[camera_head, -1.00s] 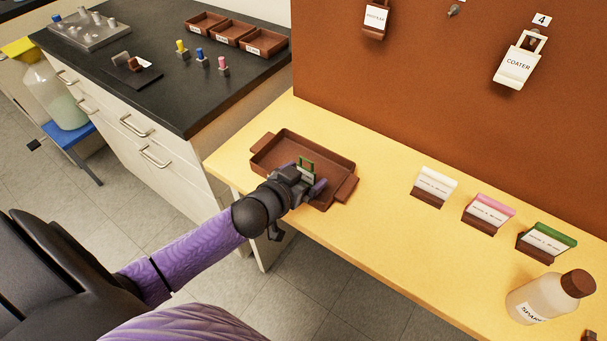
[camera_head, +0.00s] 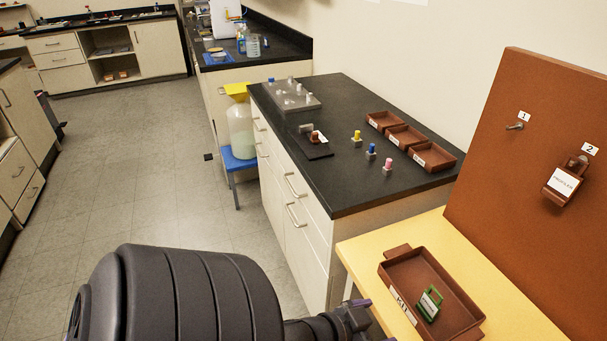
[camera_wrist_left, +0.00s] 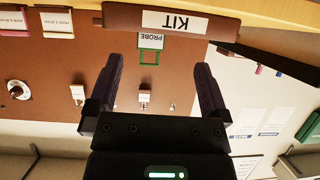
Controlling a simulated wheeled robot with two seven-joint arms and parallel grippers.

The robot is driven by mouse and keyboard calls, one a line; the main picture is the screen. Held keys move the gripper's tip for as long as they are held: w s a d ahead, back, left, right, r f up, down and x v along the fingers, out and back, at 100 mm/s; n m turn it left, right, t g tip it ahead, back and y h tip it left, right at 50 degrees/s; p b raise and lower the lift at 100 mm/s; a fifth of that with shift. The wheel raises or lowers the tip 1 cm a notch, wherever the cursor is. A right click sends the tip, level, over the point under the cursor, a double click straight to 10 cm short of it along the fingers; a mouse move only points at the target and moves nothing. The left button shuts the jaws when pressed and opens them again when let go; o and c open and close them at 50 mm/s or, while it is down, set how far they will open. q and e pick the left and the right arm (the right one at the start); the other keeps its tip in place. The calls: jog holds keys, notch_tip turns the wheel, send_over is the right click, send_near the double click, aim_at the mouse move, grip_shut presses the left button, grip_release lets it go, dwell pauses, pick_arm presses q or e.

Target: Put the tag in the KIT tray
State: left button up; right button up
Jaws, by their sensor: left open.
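The tag (camera_head: 429,304), a green frame with a white label, is inside the brown KIT tray (camera_head: 398,267), towards its near right part. It looks upright or slightly leaning; its base is hard to make out. In the left wrist view, which is upside down, the tag (camera_wrist_left: 150,56) reads PROBE and shows beyond the tray's wall with the KIT label (camera_wrist_left: 178,22). My left gripper (camera_head: 364,314) is just off the tray's near left side, apart from the tag. In the wrist view the left gripper (camera_wrist_left: 157,72) has its fingers wide apart with nothing between them. My right gripper is not in view.
The tray stands on a yellow bench (camera_head: 365,248) below a brown pegboard (camera_head: 520,130) holding a tag on hook 2 (camera_head: 563,183). A black-topped counter (camera_head: 340,185) with small brown trays (camera_head: 432,156) is behind. The floor (camera_head: 140,190) at left is clear.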

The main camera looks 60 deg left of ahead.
pick_arm(q)
jog(key=s+d+f+g+y, duration=0.1)
jog(key=s+f+g, duration=0.3)
jog(key=s+f, duration=0.55)
jog(key=s+d+f+g, duration=0.1)
jog(key=s+f+g, duration=0.4)
jog(key=f, duration=0.7)
jog(key=s+d+f+m+g, duration=0.1)
jog(key=s+d+f+g, duration=0.2)
jog(key=s, duration=0.9)
jog(key=shift+f+m, duration=0.4)
jog(key=shift+f, duration=0.55)
jog(key=shift+d, duration=0.1)
